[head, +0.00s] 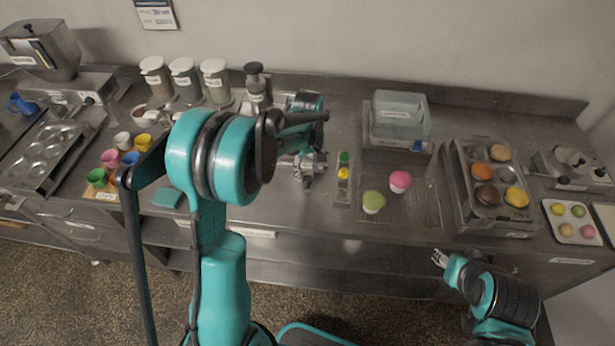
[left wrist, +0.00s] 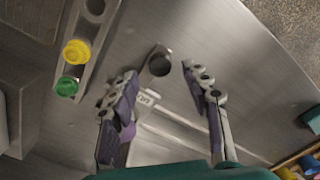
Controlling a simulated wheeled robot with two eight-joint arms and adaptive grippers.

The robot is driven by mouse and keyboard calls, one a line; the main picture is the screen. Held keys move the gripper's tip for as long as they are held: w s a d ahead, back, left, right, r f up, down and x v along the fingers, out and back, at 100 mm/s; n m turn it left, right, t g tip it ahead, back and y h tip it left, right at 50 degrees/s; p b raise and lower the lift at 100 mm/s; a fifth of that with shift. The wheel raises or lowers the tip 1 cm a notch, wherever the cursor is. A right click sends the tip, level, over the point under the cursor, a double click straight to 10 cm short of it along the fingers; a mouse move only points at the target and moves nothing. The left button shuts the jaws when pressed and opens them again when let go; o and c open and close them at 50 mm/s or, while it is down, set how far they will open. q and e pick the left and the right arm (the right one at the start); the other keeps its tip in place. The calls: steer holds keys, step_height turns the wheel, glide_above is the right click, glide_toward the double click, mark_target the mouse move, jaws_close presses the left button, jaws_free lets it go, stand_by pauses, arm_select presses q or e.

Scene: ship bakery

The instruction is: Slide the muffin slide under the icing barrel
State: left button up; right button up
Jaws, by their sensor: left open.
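My left gripper (head: 306,175) is open over the steel counter, in the middle of the head view. In the left wrist view its two purple-padded fingers (left wrist: 160,72) stand on either side of a short round metal knob (left wrist: 157,60), apart from each other. The knob seems to belong to a labelled, railed metal piece (left wrist: 165,128), likely the muffin slide, mostly hidden behind my gripper and arm in the head view. An upright dark-topped, labelled cylinder (head: 256,86), likely the icing barrel, stands behind and left of my left gripper. My right gripper (head: 440,258) is low in front of the counter.
A strip with green and yellow pieces (head: 343,175) lies close right of my left gripper. A wire rack (head: 410,212) holds green and pink muffins. Lidded jars (head: 215,82) and coloured cups (head: 110,158) stand left. A muffin tray (head: 525,222) is at the right.

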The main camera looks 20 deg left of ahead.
mark_target(307, 178)
arm_select(q)
steer(key=shift+f, duration=1.85)
steer(key=shift+c, duration=0.4)
jaws_close()
steer(key=shift+a, duration=0.1)
steer(key=s+a, duration=0.1)
steer(key=a, duration=0.4)
steer(key=s+a+b, duration=0.1)
steer(key=a, duration=0.4)
steer(key=s+a+b, duration=0.1)
steer(key=s+a, duration=0.1)
steer(key=a, duration=0.4)
steer(key=shift+s+a, duration=0.1)
